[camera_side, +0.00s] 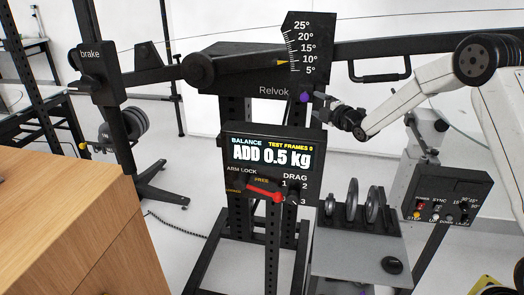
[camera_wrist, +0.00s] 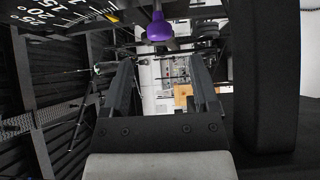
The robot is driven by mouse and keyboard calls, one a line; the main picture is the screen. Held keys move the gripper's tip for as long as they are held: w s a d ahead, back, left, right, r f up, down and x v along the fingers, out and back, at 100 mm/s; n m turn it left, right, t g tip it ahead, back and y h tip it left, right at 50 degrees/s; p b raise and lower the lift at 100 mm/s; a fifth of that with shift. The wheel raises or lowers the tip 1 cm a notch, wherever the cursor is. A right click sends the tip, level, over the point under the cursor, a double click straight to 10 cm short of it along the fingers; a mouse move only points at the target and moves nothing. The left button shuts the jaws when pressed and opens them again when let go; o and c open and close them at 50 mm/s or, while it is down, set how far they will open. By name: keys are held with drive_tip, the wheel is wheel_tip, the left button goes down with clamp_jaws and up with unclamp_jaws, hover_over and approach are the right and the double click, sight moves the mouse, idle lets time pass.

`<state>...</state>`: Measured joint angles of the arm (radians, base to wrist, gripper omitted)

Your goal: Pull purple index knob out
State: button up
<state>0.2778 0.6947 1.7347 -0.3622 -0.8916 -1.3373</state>
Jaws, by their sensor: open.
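The purple index knob (camera_side: 305,97) sits on the right part of the black head, below and right of the angle scale (camera_side: 302,50). In the wrist view the purple knob (camera_wrist: 159,28) shows at the top middle, beyond the fingertips. My gripper (camera_side: 322,98) is just right of the knob in the side view. In the wrist view my gripper (camera_wrist: 166,75) has its two fingers apart with nothing between them. The fingers appear clear of the knob, though the side view is too small to show the exact gap.
A display panel (camera_side: 270,153) reading "ADD 0.5 kg" with a red lever (camera_side: 265,192) is below. A weight rack (camera_side: 352,207) and a control box (camera_side: 448,197) stand at lower right. A wide black post (camera_wrist: 265,75) fills the wrist view's right side. A black handle (camera_side: 380,75) hangs above my arm.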

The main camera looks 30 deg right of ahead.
drive_tip(key=shift+s, duration=0.5)
drive_tip(key=shift+a, duration=0.1)
